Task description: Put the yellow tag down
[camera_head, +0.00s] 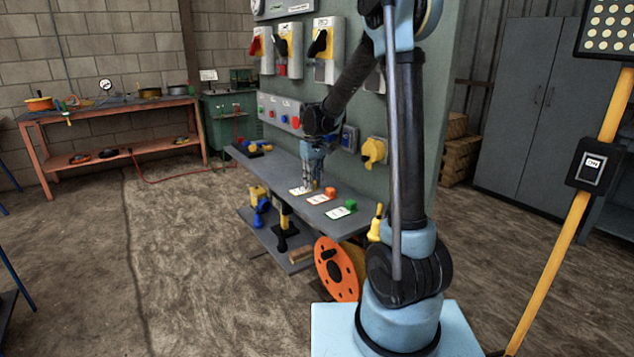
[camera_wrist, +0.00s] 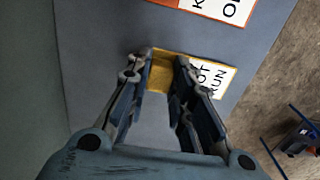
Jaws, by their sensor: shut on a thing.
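The yellow tag (camera_wrist: 215,80) is a white card with a yellow edge and black print, partly hidden by my right finger in the wrist view. My gripper (camera_wrist: 162,75) is shut on its yellow end. In the head view the tag (camera_head: 300,190) shows at the grey shelf (camera_head: 268,169), below my gripper (camera_head: 313,184), which points down. The tag looks flat and very close to the shelf top; I cannot tell whether it touches.
An orange-ended tag (camera_head: 320,198) and a green-ended tag (camera_head: 341,212) lie on the shelf to the right. The upright green panel (camera_head: 438,110) with switches and a yellow knob (camera_head: 374,151) stands behind. An orange reel (camera_head: 337,269) is below.

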